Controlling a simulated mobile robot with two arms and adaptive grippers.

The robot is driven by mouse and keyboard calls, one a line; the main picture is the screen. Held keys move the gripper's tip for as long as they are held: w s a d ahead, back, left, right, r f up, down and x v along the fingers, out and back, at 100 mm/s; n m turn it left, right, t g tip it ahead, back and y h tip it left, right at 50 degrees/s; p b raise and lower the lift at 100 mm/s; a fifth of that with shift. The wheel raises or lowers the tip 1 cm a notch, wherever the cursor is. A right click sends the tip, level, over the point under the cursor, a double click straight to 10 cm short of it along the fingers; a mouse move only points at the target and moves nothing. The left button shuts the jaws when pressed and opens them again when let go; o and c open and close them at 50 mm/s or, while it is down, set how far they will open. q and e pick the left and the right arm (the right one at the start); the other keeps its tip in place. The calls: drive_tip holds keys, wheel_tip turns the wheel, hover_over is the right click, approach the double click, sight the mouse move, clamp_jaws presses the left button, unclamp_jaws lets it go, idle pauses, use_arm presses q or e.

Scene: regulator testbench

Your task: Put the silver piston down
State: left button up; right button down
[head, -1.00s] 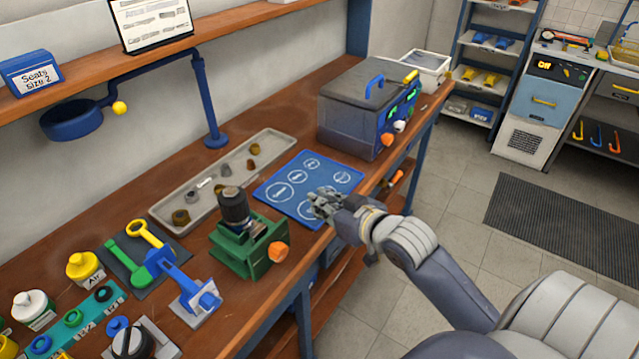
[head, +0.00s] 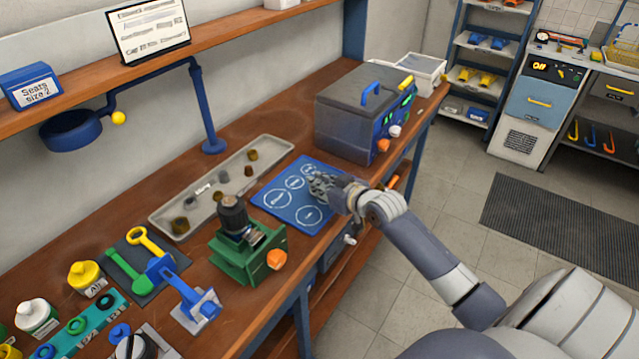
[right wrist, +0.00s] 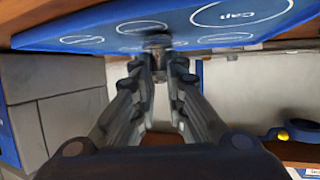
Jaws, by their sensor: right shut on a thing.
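My right gripper (head: 322,184) is over the right part of the blue mat (head: 273,202), which has white labelled circles. In the right wrist view its fingers (right wrist: 158,50) are shut on a small grey thing, which I take to be the silver piston (right wrist: 157,41). The mat's blue surface (right wrist: 160,25) is very close to the fingertips there. I cannot tell whether the piston touches it. In the head view the gripper hides the piston and part of the mat. My left gripper is not in view.
A grey tray (head: 163,222) with several small parts lies behind the mat. A green vice (head: 238,262) holding a dark cylinder stands left of it. A grey machine box (head: 345,115) stands beyond it. The bench's front edge runs below my right arm.

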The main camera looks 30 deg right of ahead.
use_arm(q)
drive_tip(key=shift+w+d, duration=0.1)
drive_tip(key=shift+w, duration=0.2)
use_arm(e)
drive_tip(key=shift+f, duration=0.15)
drive_tip(key=c, duration=1.6)
unclamp_jaws()
drive_tip(key=shift+f, duration=0.1)
drive_tip(key=shift+c, duration=0.2)
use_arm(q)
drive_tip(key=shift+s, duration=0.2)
use_arm(e)
drive_tip(key=shift+s, duration=0.1)
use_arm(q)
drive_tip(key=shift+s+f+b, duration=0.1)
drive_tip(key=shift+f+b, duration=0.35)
use_arm(e)
drive_tip(key=v, duration=1.2)
